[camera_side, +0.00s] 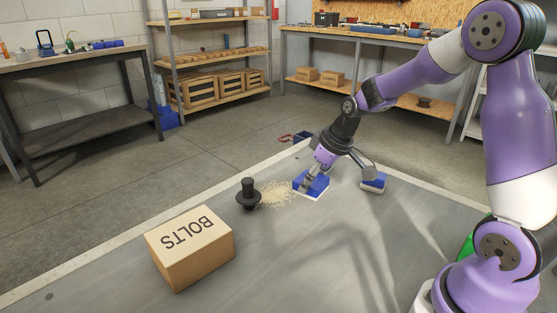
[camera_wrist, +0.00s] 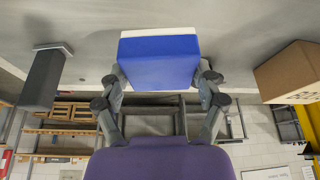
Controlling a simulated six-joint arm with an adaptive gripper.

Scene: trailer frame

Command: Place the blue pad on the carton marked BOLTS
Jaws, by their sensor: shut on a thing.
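The blue pad (camera_side: 318,183), a blue block with a white layer on its far face, is between the fingers of my gripper (camera_side: 309,181). In the wrist view the blue pad (camera_wrist: 160,62) fills the space between the two fingers, which press on its sides. My gripper is shut on it, low over the grey bench top; I cannot tell whether the pad touches the surface. The carton marked BOLTS (camera_side: 190,250) stands at the front left of the bench, its lettered top bare. It also shows at the right of the wrist view (camera_wrist: 290,75).
A black knobbed tool (camera_side: 248,194) stands by a pale heap of shavings (camera_side: 276,194), between pad and carton. A blue-and-white block with a grey handle (camera_side: 373,183) lies right of my gripper. A small dark blue item (camera_side: 302,138) sits behind. The front middle of the bench is clear.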

